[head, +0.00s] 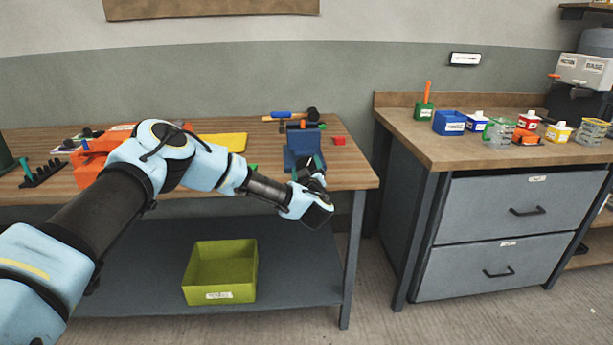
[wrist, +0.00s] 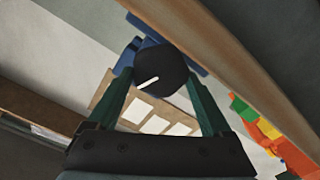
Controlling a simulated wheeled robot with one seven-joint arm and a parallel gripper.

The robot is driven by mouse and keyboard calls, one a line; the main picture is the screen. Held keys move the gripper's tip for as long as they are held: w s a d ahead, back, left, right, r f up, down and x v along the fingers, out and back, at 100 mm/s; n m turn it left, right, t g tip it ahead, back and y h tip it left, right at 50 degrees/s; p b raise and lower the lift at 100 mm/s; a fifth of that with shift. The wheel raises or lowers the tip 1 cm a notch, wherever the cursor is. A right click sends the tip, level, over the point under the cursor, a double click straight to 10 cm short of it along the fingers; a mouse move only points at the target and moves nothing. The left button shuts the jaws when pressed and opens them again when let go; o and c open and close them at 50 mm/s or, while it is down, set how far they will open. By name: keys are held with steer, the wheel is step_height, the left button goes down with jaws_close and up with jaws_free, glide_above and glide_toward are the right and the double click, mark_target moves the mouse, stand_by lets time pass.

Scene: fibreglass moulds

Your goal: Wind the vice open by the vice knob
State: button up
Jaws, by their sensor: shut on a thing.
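The blue vice (head: 303,145) stands at the right front edge of the wooden bench. In the wrist view part of its blue body (wrist: 150,43) shows behind the knob. The vice knob (wrist: 160,70) is a round black knob with a white line on its face. My gripper (wrist: 163,82) has its two dark green fingers on either side of the knob and is shut on it. In the head view my gripper (head: 308,170) is at the front of the vice, and my wrist hides the knob. How far the jaws of the vice stand apart cannot be told.
A yellow-green bin (head: 220,272) sits on the lower shelf. A drawer cabinet (head: 500,210) stands to the right, across a floor gap.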

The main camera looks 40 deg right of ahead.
steer(key=shift+a+f+n+b, duration=0.1)
steer(key=shift+n+b, duration=0.8)
steer(key=shift+n, duration=0.1)
steer(key=o, duration=1.2)
steer(key=shift+c, duration=0.2)
steer(key=b+v, duration=0.2)
steer(key=v, duration=0.8)
steer(key=shift+s+a+b, duration=0.25)
steer(key=shift+b, duration=0.1)
